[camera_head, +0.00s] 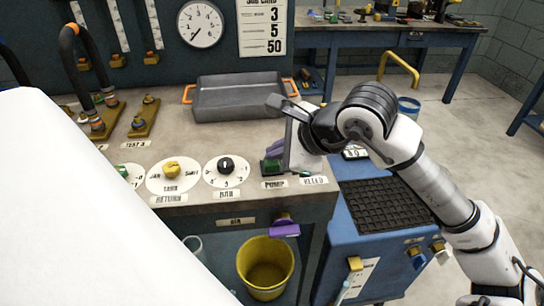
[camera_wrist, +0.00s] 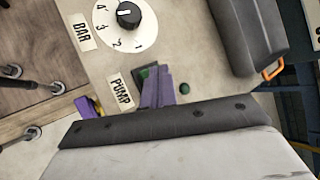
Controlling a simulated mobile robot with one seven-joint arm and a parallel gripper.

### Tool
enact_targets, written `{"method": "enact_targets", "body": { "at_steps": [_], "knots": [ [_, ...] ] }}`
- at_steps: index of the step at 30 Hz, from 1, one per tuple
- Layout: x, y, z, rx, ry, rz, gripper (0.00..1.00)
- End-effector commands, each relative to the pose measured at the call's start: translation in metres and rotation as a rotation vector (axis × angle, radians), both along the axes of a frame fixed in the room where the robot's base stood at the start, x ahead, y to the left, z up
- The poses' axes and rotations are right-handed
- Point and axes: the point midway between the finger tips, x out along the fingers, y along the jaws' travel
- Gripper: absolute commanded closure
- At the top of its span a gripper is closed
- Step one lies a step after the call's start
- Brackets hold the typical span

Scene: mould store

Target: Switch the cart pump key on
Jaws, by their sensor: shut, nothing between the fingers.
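The key marked PUMP (camera_head: 271,166) is a dark green rocker at the bench's front right, above its label. In the wrist view the green key (camera_wrist: 142,80) is partly covered by my fingers, so its position cannot be read. My gripper (camera_head: 272,144) has its purple fingers together and empty at the key. The fingers also show in the wrist view (camera_wrist: 157,84), right beside or over the green part; I cannot tell if they touch it. A blue cart (camera_head: 385,250) with a black ribbed mat stands right of the bench.
A small green button (camera_wrist: 185,89) sits right of the fingers. A black BAR knob (camera_head: 227,164) and yellow RETURN knob (camera_head: 172,168) lie to the left. A grey tray (camera_head: 238,98) is behind. A purple handle (camera_head: 284,229) juts from the bench front, above a yellow bucket (camera_head: 265,265).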

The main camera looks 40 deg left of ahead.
Motion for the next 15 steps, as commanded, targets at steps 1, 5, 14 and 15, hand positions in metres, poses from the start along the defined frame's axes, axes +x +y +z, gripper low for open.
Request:
{"method": "enact_targets", "body": {
  "at_steps": [1, 5, 14, 15],
  "knots": [
    [0.0, 0.0, -0.001, 0.0, 0.0, 0.0, 1.0],
    [0.0, 0.0, -0.001, 0.0, 0.0, 0.0, 1.0],
    [0.0, 0.0, 0.006, -0.001, -0.001, -0.001, 1.0],
    [0.0, 0.0, 0.008, -0.001, -0.001, -0.001, 1.0]
  ]
}}
